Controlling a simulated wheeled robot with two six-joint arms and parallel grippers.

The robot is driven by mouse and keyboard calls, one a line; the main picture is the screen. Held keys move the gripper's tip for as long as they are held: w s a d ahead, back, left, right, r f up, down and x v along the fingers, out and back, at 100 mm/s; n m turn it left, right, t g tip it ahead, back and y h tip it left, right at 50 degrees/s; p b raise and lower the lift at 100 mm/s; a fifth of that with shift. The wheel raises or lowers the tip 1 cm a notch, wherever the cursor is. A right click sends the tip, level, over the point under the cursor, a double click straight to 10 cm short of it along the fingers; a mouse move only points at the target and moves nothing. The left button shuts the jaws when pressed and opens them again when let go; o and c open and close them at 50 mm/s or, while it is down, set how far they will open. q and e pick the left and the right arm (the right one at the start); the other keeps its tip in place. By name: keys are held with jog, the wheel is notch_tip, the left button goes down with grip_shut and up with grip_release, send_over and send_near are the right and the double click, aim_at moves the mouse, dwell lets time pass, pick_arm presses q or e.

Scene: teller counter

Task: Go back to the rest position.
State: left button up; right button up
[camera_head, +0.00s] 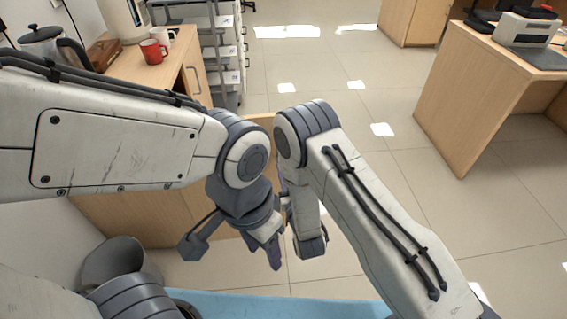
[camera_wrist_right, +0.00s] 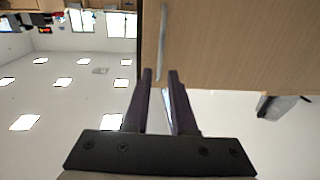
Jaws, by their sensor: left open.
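My left gripper (camera_head: 270,250) hangs below its wrist near the middle of the head view, with its fingers pointing down. It is open, and I see nothing held in it. My right gripper (camera_wrist_right: 160,74) shows in the right wrist view with a gap between its two dark fingers. In the head view the right arm comes in from the lower right and bends close beside the left wrist. Its fingers are mostly hidden there behind the arm parts.
A wooden counter (camera_head: 185,65) at upper left bears a red mug (camera_head: 153,51), a white mug and a kettle (camera_head: 52,45). A grey bin (camera_head: 112,262) stands at lower left. A wooden desk (camera_head: 475,90) is at right. The tiled floor between is clear.

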jog(key=shift+r, duration=0.1)
dwell(0.4)
jog(key=s+a+r+n+g, duration=0.1)
jog(key=s+a+r+g, duration=0.5)
jog(key=g, duration=0.3)
jog(key=s+d+r+n+g+h, duration=0.1)
jog(key=s+d+r+g, duration=0.25)
jog(key=s, duration=0.45)
jog(key=s+d+r+n+g+h, duration=0.1)
jog(key=s+d+r+g+h, duration=0.15)
jog(key=s+d, duration=0.4)
jog(key=s+d+r+n+g, duration=0.1)
jog(key=s+d+r+g, duration=0.15)
jog(key=s, duration=0.75)
notch_tip(320, 180, up, 20)
jog(key=p, duration=1.9)
jog(key=shift+s+d+f, duration=0.15)
jog(key=shift+d, duration=0.2)
jog(key=shift+h, duration=0.25)
